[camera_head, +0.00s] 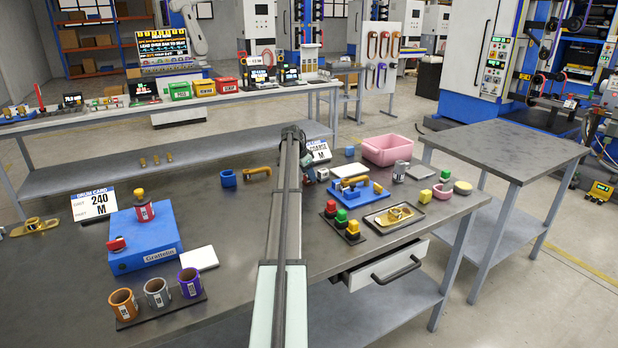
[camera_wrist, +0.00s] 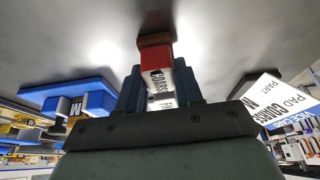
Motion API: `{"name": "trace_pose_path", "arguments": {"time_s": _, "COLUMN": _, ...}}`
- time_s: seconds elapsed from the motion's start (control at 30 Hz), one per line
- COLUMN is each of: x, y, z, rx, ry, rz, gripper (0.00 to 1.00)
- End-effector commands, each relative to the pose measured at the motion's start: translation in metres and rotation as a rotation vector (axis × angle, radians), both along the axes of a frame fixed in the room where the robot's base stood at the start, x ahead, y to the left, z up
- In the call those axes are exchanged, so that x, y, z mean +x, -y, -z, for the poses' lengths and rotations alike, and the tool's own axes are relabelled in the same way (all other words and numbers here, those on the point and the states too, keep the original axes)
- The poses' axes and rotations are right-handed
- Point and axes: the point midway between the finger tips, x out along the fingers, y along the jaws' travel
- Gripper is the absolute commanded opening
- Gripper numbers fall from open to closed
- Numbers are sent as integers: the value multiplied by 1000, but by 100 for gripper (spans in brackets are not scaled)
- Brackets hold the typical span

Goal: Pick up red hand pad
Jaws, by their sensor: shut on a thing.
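The red hand pad (camera_wrist: 155,63) shows in the wrist view as a red block with a brown end and a white label reading "COARSE". My gripper (camera_wrist: 160,85) is shut on it, with one dark finger on each side. In the head view my gripper (camera_head: 306,163) is over the middle of the bench, just left of the card (camera_head: 319,151) marked "COARSE M". Only a small red part of the pad (camera_head: 309,175) shows there. I cannot tell whether the pad touches the bench. The card also shows at the right of the wrist view (camera_wrist: 272,108).
A blue fixture (camera_head: 374,191), a tray of coloured blocks (camera_head: 329,229) and a pink bin (camera_head: 387,151) stand to the right. A blue box (camera_head: 145,243) and several cups stand left. A drawer (camera_head: 383,272) is open at the front.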

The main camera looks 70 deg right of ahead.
Motion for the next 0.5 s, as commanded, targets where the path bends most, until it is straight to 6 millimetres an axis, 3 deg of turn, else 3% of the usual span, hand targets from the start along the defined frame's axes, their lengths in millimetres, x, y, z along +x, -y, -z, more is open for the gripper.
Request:
{"name": "trace_pose_path", "arguments": {"time_s": 0.27, "x": 0, "y": 1, "z": -25, "rx": -2, "ry": 0, "rz": 1, "gripper": 5}}
{"name": "trace_pose_path", "arguments": {"time_s": 0.5, "x": 0, "y": 1, "z": -66, "rx": -1, "ry": 1, "rz": 0, "gripper": 5}}
